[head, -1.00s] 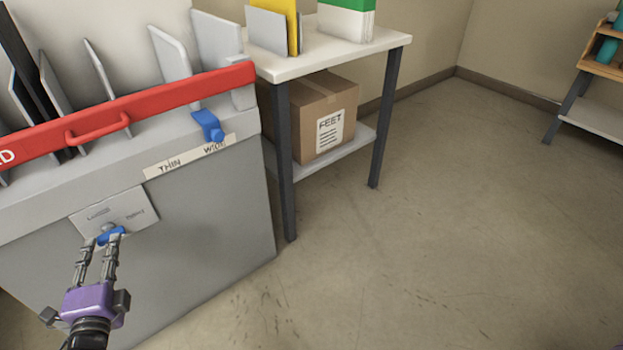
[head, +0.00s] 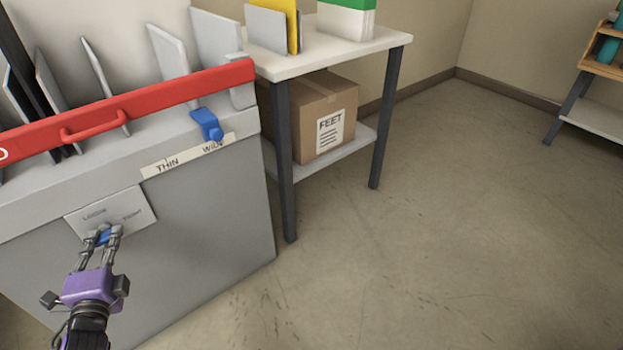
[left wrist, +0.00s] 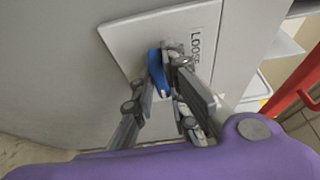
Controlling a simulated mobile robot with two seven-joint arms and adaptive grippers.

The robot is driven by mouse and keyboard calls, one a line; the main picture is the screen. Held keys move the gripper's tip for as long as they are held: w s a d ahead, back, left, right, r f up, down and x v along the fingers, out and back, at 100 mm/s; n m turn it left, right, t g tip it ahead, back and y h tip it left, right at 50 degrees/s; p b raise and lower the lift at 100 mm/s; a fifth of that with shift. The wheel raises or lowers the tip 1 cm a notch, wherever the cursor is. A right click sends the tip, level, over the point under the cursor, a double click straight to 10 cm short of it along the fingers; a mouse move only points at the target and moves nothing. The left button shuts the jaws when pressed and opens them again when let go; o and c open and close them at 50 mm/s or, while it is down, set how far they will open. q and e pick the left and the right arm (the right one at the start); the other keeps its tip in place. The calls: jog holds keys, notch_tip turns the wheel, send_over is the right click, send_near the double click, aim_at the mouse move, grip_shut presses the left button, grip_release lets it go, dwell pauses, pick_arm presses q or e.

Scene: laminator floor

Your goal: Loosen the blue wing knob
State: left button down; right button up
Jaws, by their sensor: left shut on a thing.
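The blue wing knob (head: 104,237) sits on a pale plate (head: 136,208) on the front of the grey machine. The plate carries the word LOOSE and a second, hard-to-read word. My left gripper (head: 106,234) is shut on the knob, with a finger on each side of it. In the left wrist view the knob (left wrist: 157,68) shows as a blue wing between the fingers (left wrist: 167,75), in front of the plate (left wrist: 130,38). The fingers hide part of the knob. My right gripper is not in view.
A red bar with a handle (head: 95,122) runs along the machine's top. A blue clamp (head: 207,124) sits above a strip marked THIN and WIDE (head: 187,157). A white table (head: 335,52) with a cardboard box (head: 318,110) below stands to the right.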

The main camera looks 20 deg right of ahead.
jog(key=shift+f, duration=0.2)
pick_arm(q)
jog(key=shift+w+d+f+n+t+y+b, duration=0.1)
jog(key=shift+n+t+y+b, duration=0.95)
jog(key=shift+n, duration=2.65)
jog(key=shift+s+d+f+n+t+y+b, duration=0.15)
jog(key=shift+n+y+b, duration=0.25)
jog(key=shift+n+y, duration=2.25)
jog(key=shift+w+d+n+t+y+b, duration=0.25)
jog(key=shift+n+t+b, duration=0.45)
jog(key=shift+n, duration=4.05)
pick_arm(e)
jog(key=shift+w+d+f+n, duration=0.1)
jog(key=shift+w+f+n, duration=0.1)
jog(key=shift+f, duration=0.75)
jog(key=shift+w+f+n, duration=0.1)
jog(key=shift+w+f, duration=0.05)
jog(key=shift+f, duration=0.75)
pick_arm(q)
jog(key=shift+s+a+n+y, duration=0.1)
jog(key=shift+a+n+y, duration=0.15)
jog(key=shift+n, duration=0.05)
jog(key=c, duration=1.8)
grip_release()
jog(key=shift+o, duration=0.2)
notch_tip(320, 180, up, 10)
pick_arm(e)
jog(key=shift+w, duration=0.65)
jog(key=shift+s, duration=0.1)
